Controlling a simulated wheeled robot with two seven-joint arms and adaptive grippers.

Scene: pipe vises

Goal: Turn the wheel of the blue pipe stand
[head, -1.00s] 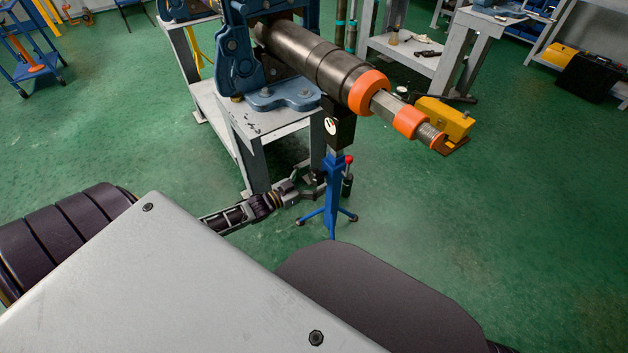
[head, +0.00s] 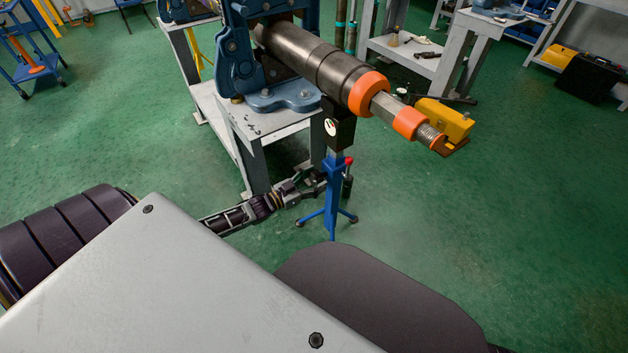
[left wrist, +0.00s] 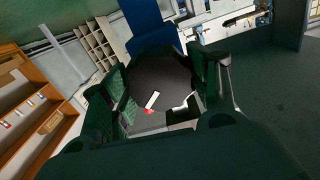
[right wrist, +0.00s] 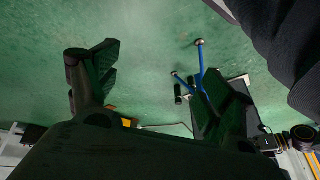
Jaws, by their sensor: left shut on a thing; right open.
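The blue pipe stand (head: 332,200) stands upright on splayed legs, its dark head under the end of a large pipe (head: 335,72). My left gripper (head: 314,182) is at the left side of the stand's post, low down. In the left wrist view a dark, many-sided wheel (left wrist: 160,82) sits between the fingers of my left gripper (left wrist: 165,88), which is shut on it. In the head view the wheel is too hidden to make out. My right gripper (right wrist: 160,90) is open and empty; the stand's blue legs (right wrist: 201,68) show beyond its right finger.
A grey bench (head: 245,135) carrying a blue vise (head: 285,98) stands just left of the stand. A red-knobbed lever (head: 349,161) is on the stand's right side. A yellow machine (head: 445,120) lies at the right. Green floor is clear at the right front.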

